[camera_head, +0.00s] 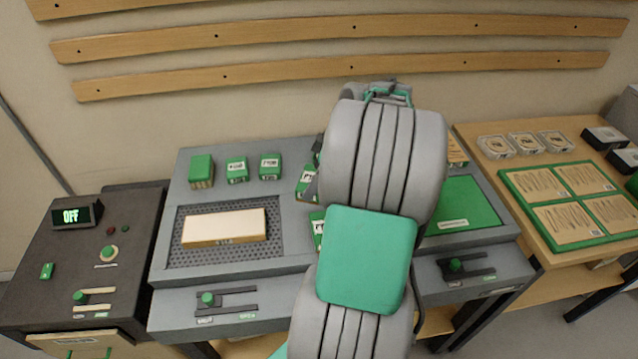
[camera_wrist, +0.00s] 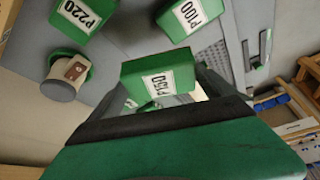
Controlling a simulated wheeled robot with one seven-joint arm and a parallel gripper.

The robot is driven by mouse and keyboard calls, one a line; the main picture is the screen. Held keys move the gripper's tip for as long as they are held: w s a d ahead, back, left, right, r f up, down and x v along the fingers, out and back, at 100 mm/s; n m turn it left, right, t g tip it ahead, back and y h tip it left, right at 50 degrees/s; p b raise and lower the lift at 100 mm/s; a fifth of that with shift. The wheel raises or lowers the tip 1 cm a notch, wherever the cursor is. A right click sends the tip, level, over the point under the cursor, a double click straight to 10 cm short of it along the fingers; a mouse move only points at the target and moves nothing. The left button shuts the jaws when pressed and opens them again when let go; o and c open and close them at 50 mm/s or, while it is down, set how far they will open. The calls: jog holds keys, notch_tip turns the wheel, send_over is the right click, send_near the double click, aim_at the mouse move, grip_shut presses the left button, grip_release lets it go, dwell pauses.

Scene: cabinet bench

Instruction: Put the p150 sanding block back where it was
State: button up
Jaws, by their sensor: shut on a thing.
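My gripper (camera_wrist: 165,98) is shut on the green P150 sanding block (camera_wrist: 158,75), whose white label faces the wrist camera. In the head view my arm hides most of the gripper. A green block with a partly readable label (camera_head: 306,184) shows at the arm's left edge and seems to be the held one. In the wrist view a P220 block (camera_wrist: 86,14) and a P100 block (camera_wrist: 190,14) stand beyond the held block on the grey bench top, apart from it. Whether the held block touches the bench is not clear.
Several green blocks, such as one at the left (camera_head: 201,170), stand along the bench's back. A pale wooden block (camera_head: 224,228) lies on the perforated plate (camera_head: 275,250). Another green labelled block (camera_head: 317,229) is partly behind my arm. A round beige item (camera_wrist: 66,75) sits near P220.

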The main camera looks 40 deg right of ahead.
jog(key=w+d+f, duration=0.1)
jog(key=f, duration=0.1)
jog(key=w+d+f, duration=0.1)
jog(key=d+f, duration=0.1)
jog(key=w+d+f+p, duration=0.1)
jog(key=f, duration=0.1)
jog(key=shift+w+d+f, duration=0.1)
jog(key=shift+w+d, duration=0.05)
jog(key=shift+w, duration=0.1)
notch_tip(320, 180, down, 3)
jog(key=shift+r+p, duration=0.2)
jog(key=shift+p, duration=0.6)
jog(key=shift+f+b, duration=0.3)
jog(key=shift+f, duration=0.15)
jog(key=o, duration=1.1)
jog(key=shift+r, duration=0.1)
